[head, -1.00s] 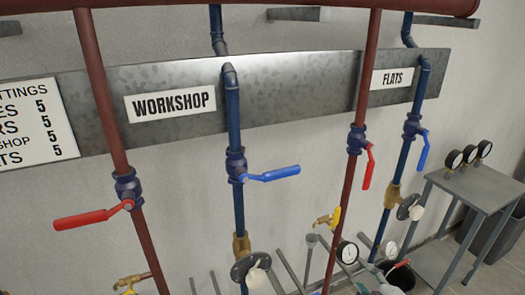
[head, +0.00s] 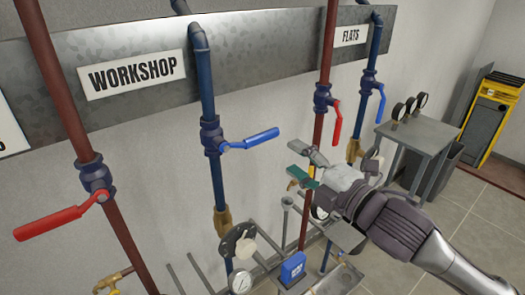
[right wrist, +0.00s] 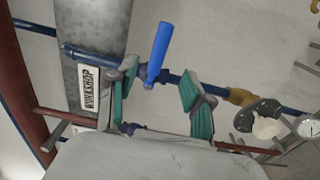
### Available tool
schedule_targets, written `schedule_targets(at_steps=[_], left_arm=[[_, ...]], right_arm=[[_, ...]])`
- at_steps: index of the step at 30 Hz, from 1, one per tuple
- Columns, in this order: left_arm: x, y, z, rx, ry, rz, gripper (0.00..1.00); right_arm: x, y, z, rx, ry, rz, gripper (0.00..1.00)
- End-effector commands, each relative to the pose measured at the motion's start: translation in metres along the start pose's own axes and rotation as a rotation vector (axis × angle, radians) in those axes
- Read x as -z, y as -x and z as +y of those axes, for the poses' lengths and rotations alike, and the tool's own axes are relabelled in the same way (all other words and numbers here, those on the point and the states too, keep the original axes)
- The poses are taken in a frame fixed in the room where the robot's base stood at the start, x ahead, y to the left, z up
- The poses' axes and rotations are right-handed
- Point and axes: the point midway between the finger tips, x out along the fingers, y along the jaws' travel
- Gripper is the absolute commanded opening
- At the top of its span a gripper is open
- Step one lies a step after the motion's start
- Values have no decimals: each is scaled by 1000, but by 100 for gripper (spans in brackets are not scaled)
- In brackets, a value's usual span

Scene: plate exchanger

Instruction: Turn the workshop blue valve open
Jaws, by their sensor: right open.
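The workshop blue valve has a blue lever (head: 250,139) on a dark blue body (head: 211,135). The lever sticks out to the right, across its upright blue pipe. In the right wrist view, the blue lever (right wrist: 158,50) shows beyond and between my fingers, apart from them. My right gripper (head: 300,164) is open and empty, to the right of the lever's end and slightly lower in the head view. Its teal finger pads also show in the right wrist view (right wrist: 160,98). My left gripper is not in view.
A red lever (head: 50,222) sticks out left on the workshop red pipe. The flats red lever (head: 337,120) and flats blue lever (head: 381,103) hang along their pipes. Gauges stand on a grey table (head: 420,135) at right. Below are a round flange (head: 238,245) and a blue box (head: 293,268).

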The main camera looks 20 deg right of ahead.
Motion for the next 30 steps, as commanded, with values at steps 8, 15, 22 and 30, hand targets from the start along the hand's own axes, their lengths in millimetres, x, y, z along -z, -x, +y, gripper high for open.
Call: schedule_targets(at_steps=[8, 15, 22, 30], left_arm=[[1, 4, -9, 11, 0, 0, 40], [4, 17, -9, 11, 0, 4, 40], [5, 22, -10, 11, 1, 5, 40], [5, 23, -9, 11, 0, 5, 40]], right_arm=[[0, -38, 5, 0, -2, 0, 51], [1, -84, 4, 2, -2, 0, 51], [1, -109, 1, 3, 1, 1, 51], [0, -114, 0, 3, 3, 0, 51]])
